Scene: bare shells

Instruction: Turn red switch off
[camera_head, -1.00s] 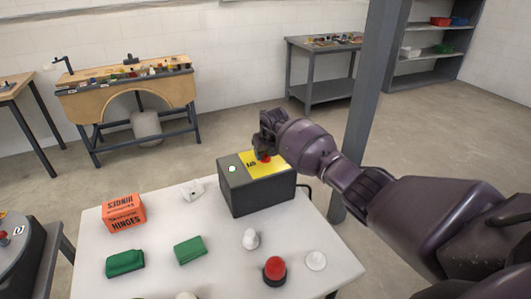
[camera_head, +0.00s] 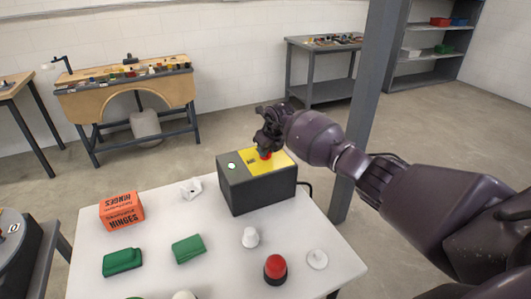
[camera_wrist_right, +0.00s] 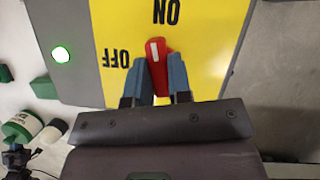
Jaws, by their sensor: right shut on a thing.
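The red switch (camera_wrist_right: 158,65) sits on the yellow plate of a dark grey box (camera_head: 258,195) on the white table. In the head view its red part (camera_head: 265,155) shows just below my right gripper (camera_head: 264,148). In the right wrist view my right gripper (camera_wrist_right: 160,78) is shut on the switch, with one blue finger on each side. The white mark on the switch points up in that view, towards the ON label (camera_wrist_right: 166,12). The OFF label (camera_wrist_right: 117,60) is to the left. A green lamp (camera_wrist_right: 61,54) on the box is lit.
The white table (camera_head: 215,240) also holds an orange hinges box (camera_head: 121,211), green blocks (camera_head: 188,248), a red-topped button (camera_head: 276,268) and white pieces (camera_head: 250,237). A grey post (camera_head: 362,110) stands behind my right arm.

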